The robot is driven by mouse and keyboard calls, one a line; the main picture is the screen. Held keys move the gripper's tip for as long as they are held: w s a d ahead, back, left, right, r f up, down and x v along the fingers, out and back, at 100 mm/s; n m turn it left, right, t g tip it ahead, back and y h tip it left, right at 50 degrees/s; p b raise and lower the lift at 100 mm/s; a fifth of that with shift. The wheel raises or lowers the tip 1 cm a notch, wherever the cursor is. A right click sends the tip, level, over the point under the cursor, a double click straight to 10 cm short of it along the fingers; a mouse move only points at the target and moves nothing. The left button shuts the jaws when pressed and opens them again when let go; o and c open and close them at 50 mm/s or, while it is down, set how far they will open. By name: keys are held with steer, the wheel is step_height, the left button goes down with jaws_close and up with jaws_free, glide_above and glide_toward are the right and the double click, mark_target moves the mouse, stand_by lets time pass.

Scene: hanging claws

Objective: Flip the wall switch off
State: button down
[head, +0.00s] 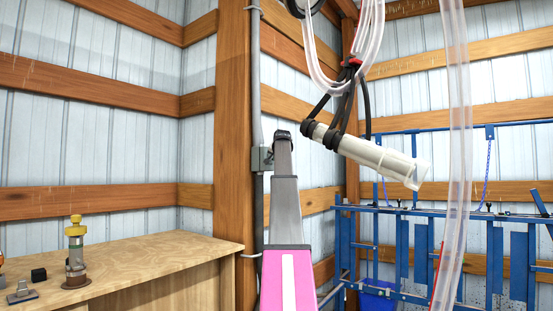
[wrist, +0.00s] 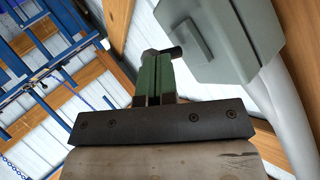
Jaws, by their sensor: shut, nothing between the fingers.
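The wall switch is a small grey box (head: 262,159) on the conduit along the wooden post. In the wrist view the grey box (wrist: 235,35) fills the upper right, with a raised plate and a short dark lever-like piece (wrist: 174,52) beside it. My gripper (head: 283,136) is in front of the post, its tip slightly above and right of the box in the head view. In the wrist view my gripper (wrist: 154,58) has its green fingers together and empty, with the tips close to the dark piece. I cannot tell whether they touch, or the switch's position.
A white cylinder (head: 378,158) hangs from black straps right of my gripper, with clear hoses (head: 459,120) beside it. A blue metal rack (head: 430,240) stands at right. A wooden bench (head: 150,262) with a yellow-topped fitting (head: 75,250) is at lower left.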

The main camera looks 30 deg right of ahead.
steer(key=shift+r, duration=0.1)
steer(key=shift+r, duration=0.7)
steer(key=w+a+r+v, duration=0.1)
steer(key=v, duration=1.2)
steer(key=shift+a, duration=0.45)
